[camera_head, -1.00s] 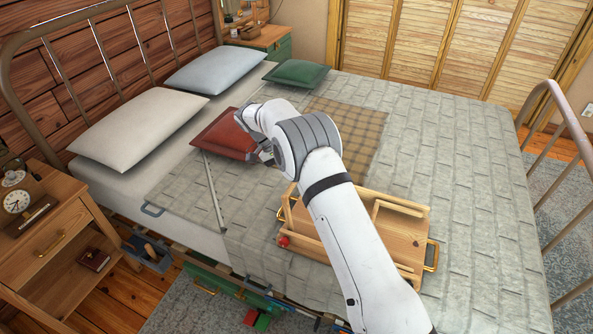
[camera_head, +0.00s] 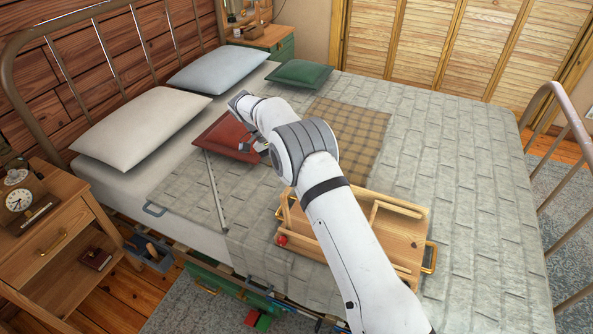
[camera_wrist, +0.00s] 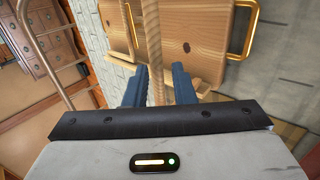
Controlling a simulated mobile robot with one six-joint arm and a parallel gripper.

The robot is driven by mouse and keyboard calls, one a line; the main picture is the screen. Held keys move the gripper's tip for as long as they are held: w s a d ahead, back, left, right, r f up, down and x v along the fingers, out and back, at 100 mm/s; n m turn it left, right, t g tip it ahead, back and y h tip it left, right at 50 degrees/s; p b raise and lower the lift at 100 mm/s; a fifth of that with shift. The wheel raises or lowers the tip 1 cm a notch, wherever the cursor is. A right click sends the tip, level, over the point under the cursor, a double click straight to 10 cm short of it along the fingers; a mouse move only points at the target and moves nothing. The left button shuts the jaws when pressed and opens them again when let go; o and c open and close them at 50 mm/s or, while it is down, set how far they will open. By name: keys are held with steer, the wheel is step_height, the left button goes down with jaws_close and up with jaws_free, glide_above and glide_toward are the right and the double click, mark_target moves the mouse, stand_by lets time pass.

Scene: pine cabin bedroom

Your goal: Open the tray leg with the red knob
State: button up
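The wooden tray (camera_head: 345,262) lies on the bed, its inner side with rails facing up and partly hidden by my arm. The red knob (camera_head: 283,239) is at the tray's left front corner. A brass handle (camera_head: 431,257) is on its right end. The knob is not visible in the wrist view.
The metal bed frame (camera_head: 560,110) stands at the right. A nightstand (camera_head: 55,235) is at left. The quilt's right side is clear.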

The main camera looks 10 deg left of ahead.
steer(key=shift+v, duration=2.05)
steer(key=shift+d, duration=0.1)
steer(key=s+d+r+n+t+y+p, duration=0.1)
steer(key=s+d+r+y, duration=0.1)
steer(key=s+d+r, duration=0.55)
steer(key=s+d+r+n+y+p, duration=0.1)
steer(key=s+d+r+y, duration=0.15)
steer(key=d+r, duration=0.85)
steer(key=s+d+t+y, duration=0.1)
steer(key=s+d, duration=0.2)
steer(key=s, duration=0.4)
steer(key=s+d+f+t+y+p, duration=0.1)
steer(key=s+d, duration=0.3)
steer(key=s, duration=0.4)
steer(key=s+d+f+n+t+y+p, duration=0.1)
steer(key=s+d, duration=0.3)
steer(key=s, duration=0.4)
steer(key=shift+d+t, duration=0.25)
steer(key=shift+t, duration=0.15)
